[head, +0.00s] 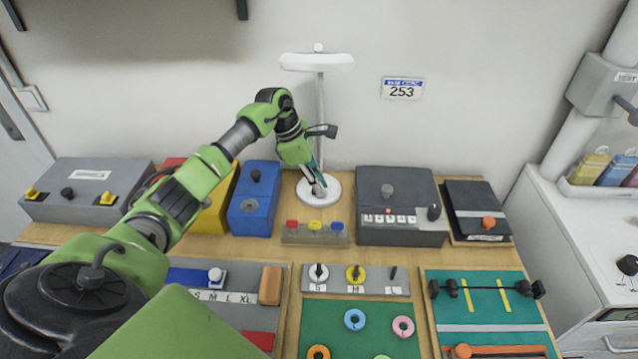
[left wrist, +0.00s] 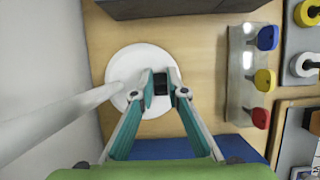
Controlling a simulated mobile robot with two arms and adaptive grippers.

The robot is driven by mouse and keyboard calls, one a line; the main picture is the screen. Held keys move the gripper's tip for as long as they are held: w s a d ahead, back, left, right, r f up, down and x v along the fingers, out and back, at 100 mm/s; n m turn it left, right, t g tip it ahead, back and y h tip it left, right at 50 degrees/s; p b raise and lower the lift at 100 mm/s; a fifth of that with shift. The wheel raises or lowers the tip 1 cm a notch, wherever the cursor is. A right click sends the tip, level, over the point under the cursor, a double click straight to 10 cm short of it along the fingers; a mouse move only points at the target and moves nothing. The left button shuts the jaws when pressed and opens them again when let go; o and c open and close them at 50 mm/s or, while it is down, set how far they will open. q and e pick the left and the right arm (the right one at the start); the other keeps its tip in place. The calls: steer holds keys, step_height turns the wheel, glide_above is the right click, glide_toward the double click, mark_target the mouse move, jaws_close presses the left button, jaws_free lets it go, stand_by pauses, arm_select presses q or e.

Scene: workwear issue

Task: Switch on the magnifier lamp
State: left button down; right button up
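The magnifier lamp stands against the wall, with a white head (head: 317,62), a thin pole and a round white base (head: 331,193). The base also shows in the left wrist view (left wrist: 125,68). A small black part (left wrist: 160,84) lies on the base, seen between my fingertips. My left gripper (head: 318,187) points down over the base; in the left wrist view its teal fingertips (left wrist: 160,80) have a narrow gap between them. I cannot tell whether they touch the black part. My right gripper is out of view.
A blue box (head: 252,212) stands left of the base and a dark grey box (head: 400,235) right of it. A clear block with red, yellow and blue knobs (head: 314,238) lies just in front. Trays with rings and pegs fill the table's front.

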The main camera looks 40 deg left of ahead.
arm_select(q)
steer(key=shift+w+d+g+y, duration=0.2)
steer(key=shift+g+y, duration=0.1)
steer(key=shift+y, duration=0.25)
steer(key=shift+w+d+g+y, duration=0.15)
steer(key=shift+g+y, duration=0.15)
steer(key=shift+y, duration=0.25)
steer(key=shift+d+f+g+y, duration=0.1)
steer(key=shift+g+y, duration=0.2)
steer(key=shift+y, duration=0.2)
steer(key=shift+s, duration=0.1)
steer(key=c, duration=2)
jaws_free()
